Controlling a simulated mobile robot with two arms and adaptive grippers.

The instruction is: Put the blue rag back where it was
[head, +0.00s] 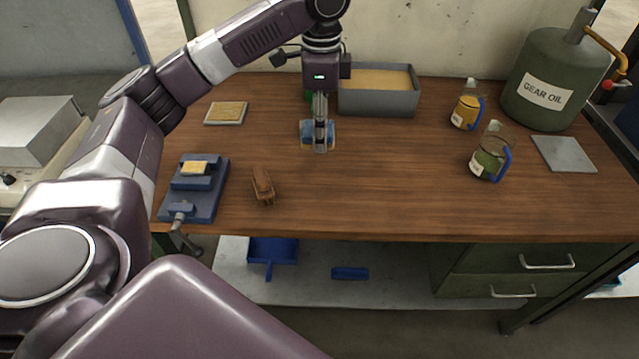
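The blue rag (306,129) is a small blue patch on the wooden workbench, left of the grey box's front. My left gripper (320,148) points straight down over it, and its fingers hide the rag's middle. The fingers show as one narrow column, so I cannot tell whether they are open or shut on the rag. A thin pale edge shows around the rag's lower side; I cannot tell what it belongs to. My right gripper is not in view.
A grey box of tan material (380,104) stands just right of the gripper. A blue vise (207,205), brown brush (263,186) and framed tan pad (226,113) lie left. Two jugs, a grey plate (563,154) and a gear oil can (545,75) stand right. The bench's centre front is clear.

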